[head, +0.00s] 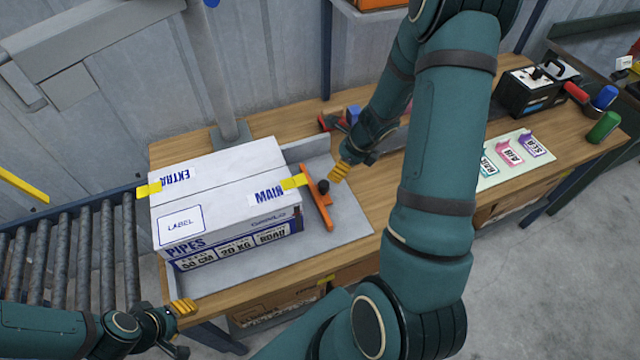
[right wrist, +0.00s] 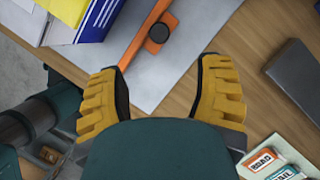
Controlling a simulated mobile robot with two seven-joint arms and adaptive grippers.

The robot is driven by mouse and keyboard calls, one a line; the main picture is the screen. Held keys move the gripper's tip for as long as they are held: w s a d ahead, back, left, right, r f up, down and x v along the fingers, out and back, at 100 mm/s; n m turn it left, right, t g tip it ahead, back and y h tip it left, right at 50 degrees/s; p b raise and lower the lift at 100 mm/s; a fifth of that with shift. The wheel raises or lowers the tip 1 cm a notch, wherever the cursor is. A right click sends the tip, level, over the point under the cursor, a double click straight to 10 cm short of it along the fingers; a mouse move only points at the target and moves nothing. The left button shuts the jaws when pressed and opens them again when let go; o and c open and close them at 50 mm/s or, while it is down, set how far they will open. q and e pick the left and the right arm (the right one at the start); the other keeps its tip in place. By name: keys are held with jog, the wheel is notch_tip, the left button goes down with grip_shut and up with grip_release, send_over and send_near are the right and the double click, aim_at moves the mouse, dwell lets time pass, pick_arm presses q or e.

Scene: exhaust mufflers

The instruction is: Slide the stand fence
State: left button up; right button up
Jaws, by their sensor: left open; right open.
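The stand fence, an orange bar (head: 317,198) with a dark round knob (head: 323,186), lies on the grey stand plate (head: 345,222), just right of a white box (head: 225,190) marked PIPES. The fence also shows at the top of the right wrist view (right wrist: 150,40). My right gripper (head: 340,172) is just to the right of the fence knob, apart from it. In the right wrist view it (right wrist: 160,95) is open and empty, with yellow padded fingers. My left gripper (head: 185,308) is open and empty near the table's front left corner, below the box.
Yellow tape tabs (head: 295,182) stick out from the box's sides. A roller conveyor (head: 75,250) stands at the left. A mat (head: 510,158) with several coloured labels lies at the right. A red-handled tool (head: 330,122) lies behind the stand.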

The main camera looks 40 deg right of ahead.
aim_at(324, 184)
jog(key=b+x, duration=0.4)
jog(key=x, duration=0.8)
jog(key=shift+a, duration=0.15)
jog(key=shift+o, duration=0.2)
grip_shut()
